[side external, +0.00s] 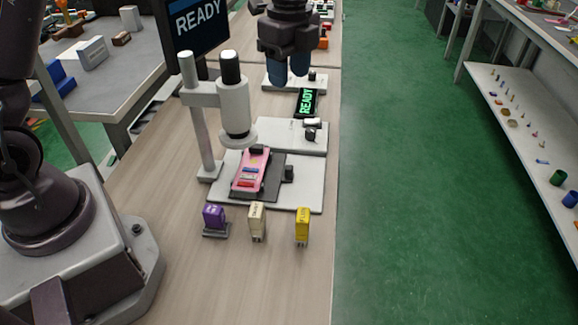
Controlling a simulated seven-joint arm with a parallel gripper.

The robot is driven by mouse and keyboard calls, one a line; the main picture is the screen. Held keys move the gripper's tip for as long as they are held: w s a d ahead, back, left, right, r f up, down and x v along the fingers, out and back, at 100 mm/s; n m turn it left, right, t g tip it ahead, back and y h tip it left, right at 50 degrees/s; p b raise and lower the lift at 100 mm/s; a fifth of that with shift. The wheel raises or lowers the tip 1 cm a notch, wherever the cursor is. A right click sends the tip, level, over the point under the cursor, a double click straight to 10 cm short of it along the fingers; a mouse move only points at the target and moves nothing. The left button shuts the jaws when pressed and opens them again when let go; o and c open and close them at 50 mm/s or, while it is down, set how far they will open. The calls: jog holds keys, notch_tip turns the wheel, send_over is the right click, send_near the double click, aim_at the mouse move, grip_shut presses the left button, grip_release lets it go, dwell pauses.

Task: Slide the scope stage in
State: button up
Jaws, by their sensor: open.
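The scope (236,108) is a white tube with a dark top, held by an arm on an upright post. Below it, the dark grey scope stage (271,184) lies on a white base plate (310,192). The stage carries a pink board (250,172) with small coloured parts. A dark knob (289,173) stands at the stage's right side. The stage sits partly under the tube and extends towards the front. My gripper (290,72) points down with blue fingertips, open and empty, farther back than the scope and apart from the stage.
Purple (213,216), cream (257,221) and yellow (302,226) blocks stand in front of the base plate. Behind it are another white plate (292,138) and a small "READY" display (306,102). A large "READY" screen (198,22) stands at left. The front bench (250,285) is clear.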

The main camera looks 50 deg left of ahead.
jog(key=n, duration=0.6)
jog(key=m, duration=3.5)
send_over(289, 167)
notch_tip(289, 167, down, 10)
notch_tip(289, 167, down, 14)
jog(key=shift+r, duration=0.2)
